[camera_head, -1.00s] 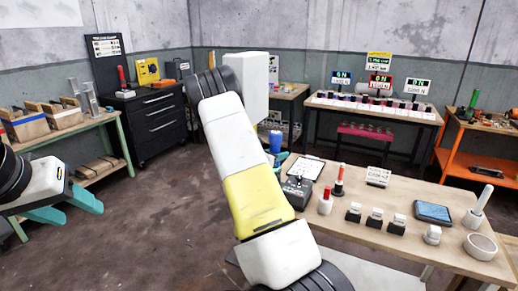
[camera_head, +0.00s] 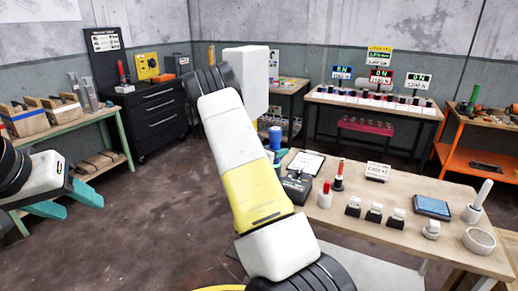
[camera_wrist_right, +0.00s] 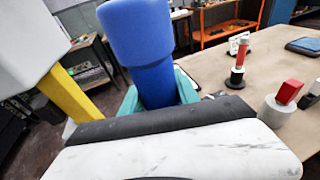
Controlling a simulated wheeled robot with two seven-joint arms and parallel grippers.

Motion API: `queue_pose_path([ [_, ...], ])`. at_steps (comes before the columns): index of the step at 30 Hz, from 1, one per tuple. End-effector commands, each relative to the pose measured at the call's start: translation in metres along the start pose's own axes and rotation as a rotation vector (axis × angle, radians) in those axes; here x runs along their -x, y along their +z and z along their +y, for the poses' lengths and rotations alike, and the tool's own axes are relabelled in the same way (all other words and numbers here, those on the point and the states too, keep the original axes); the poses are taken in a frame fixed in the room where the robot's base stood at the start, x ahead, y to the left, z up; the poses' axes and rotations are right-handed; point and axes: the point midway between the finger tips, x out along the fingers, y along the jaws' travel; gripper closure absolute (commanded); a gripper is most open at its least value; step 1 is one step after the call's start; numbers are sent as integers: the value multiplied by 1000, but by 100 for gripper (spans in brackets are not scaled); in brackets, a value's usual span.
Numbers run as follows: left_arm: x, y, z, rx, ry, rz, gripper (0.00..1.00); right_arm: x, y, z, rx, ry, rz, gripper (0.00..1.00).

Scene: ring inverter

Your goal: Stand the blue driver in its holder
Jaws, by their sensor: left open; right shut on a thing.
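The blue driver (camera_head: 275,138) is in the grip of my right gripper (camera_head: 281,155), beside the near left end of the wooden table. In the right wrist view the blue handle (camera_wrist_right: 145,50) stands nearly upright, and the teal fingers (camera_wrist_right: 160,93) are shut around its lower part. The driver's lower end is hidden behind the gripper. My left gripper (camera_head: 68,203) is open and empty at the far left, over the floor. I cannot tell which stand is the blue driver's holder. A white stand (camera_head: 325,199) and a dark-based stand (camera_head: 338,184) hold red-topped tools.
The wooden table (camera_head: 395,190) also carries a black box (camera_head: 297,187), a clipboard (camera_head: 306,163), several small black-based blocks, a tablet (camera_head: 432,206), a white mortar (camera_head: 479,240) and a white pestle-like tool (camera_head: 478,202). My right arm blocks the middle of the head view.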

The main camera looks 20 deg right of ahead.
Motion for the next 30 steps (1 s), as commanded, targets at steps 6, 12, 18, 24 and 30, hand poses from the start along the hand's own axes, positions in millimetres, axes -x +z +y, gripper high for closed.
queue_pose_path([
  [6, 0, 0, 0, 0, 0, 0, 48, 0, 0, 0, 0, 0, -1, 37],
  [12, 0, 0, 0, 0, 0, 0, 48, 0, -2, 0, 3, 0, 4, 37],
  [18, 0, 0, 0, 0, 0, 0, 48, 16, -2, 1, 2, 2, 4, 37],
  [24, 0, 0, 0, 0, 0, 0, 48, 51, -1, 1, 1, 3, 2, 37],
  [30, 0, 0, 0, 0, 0, 0, 48, 74, 0, 0, 0, 1, 1, 37],
])
